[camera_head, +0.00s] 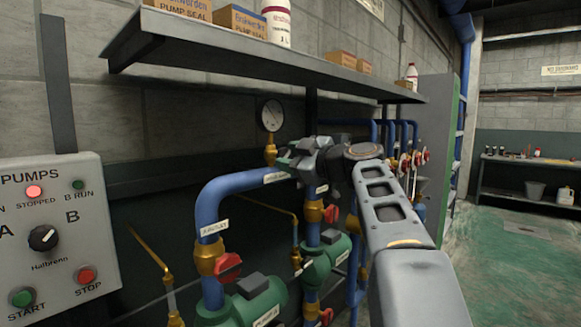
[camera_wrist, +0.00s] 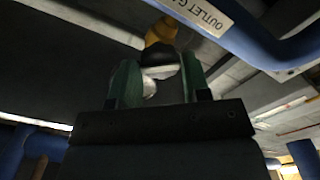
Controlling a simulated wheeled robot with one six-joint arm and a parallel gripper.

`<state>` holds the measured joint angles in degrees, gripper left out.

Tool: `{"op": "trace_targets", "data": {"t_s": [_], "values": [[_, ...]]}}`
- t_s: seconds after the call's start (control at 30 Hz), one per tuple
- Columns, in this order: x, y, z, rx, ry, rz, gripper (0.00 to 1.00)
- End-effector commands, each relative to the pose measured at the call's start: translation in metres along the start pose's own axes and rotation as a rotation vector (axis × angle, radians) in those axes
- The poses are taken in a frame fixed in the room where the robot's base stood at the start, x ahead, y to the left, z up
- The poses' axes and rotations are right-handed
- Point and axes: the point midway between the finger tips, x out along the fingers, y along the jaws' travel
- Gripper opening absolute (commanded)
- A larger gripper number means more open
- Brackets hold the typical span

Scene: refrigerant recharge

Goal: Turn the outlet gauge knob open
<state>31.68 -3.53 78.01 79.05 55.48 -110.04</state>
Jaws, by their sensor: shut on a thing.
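My gripper (camera_head: 291,158) is at the blue outlet pipe, just right of the brass stem under the round pressure gauge (camera_head: 270,115). In the wrist view, its two green fingers (camera_wrist: 160,78) stand on either side of a pale grey knob (camera_wrist: 160,71), shut on it. A brass fitting (camera_wrist: 161,30) shows just beyond the knob. A label (camera_wrist: 208,16) reading "OUTLET G..." is on the blue pipe beside it. The knob is hidden by my gripper in the head view, and its turn angle cannot be told.
A shelf (camera_head: 250,68) with boxes and bottles hangs above my arm. A pump control panel (camera_head: 55,240) is at left. Blue pipes, red valve handles (camera_head: 229,267) and green pumps (camera_head: 262,302) lie below. Open green floor (camera_head: 510,262) is at right.

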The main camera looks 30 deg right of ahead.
Motion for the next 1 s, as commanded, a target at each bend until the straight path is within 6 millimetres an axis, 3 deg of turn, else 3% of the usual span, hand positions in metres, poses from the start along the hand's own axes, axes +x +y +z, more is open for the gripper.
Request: {"op": "trace_targets", "data": {"t_s": [1.0], "values": [[0.0002,-0.0029,0.0035,-0.207,0.0,-0.001,0.15]]}}
